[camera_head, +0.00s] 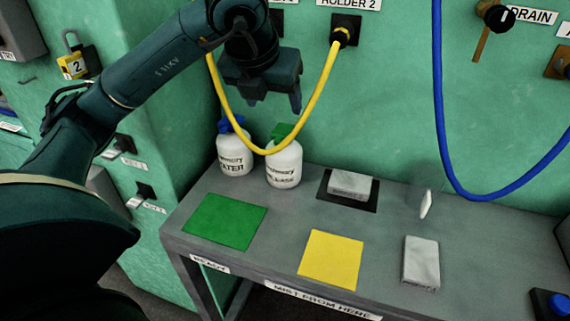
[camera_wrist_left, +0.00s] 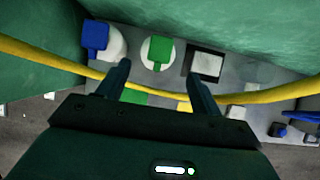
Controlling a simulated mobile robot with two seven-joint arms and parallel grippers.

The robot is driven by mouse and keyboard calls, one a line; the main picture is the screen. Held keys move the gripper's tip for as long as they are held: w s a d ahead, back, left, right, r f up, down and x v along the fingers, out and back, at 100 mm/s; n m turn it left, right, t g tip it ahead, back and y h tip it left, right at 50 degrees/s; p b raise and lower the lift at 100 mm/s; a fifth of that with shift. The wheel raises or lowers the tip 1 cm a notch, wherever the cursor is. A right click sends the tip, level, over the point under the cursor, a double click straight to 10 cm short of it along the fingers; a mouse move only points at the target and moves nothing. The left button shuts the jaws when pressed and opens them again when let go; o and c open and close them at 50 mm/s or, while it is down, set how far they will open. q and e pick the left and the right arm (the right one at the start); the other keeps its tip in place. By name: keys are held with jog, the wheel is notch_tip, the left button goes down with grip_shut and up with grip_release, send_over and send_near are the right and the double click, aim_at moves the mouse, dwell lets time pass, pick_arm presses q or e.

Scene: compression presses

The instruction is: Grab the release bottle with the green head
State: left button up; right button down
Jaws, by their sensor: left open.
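The release bottle (camera_head: 284,164) is white with a green head (camera_head: 282,131) and stands upright at the back of the grey table. In the left wrist view its green head (camera_wrist_left: 159,52) shows from above, beyond the fingertips. A white water bottle (camera_head: 235,153) with a blue head stands just left of it; its blue head (camera_wrist_left: 95,38) also shows in the left wrist view. My left gripper (camera_head: 272,100) is open and empty, above the release bottle and apart from it. A yellow hose (camera_head: 221,97) hangs in a loop in front of the bottles. My right gripper is in neither view.
The grey table (camera_head: 285,220) carries a green mat (camera_head: 225,221), a yellow mat (camera_head: 331,259), and a grey block (camera_head: 349,185) on a black pad. A blue hose (camera_head: 440,120) hangs at the right.

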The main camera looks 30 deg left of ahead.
aim_at(283, 130)
pick_arm(q)
jog(key=x, duration=0.9)
jog(key=shift+s+d+f, duration=0.1)
jog(key=shift+s+d, duration=0.05)
jog(key=shift+c, duration=0.2)
grip_shut()
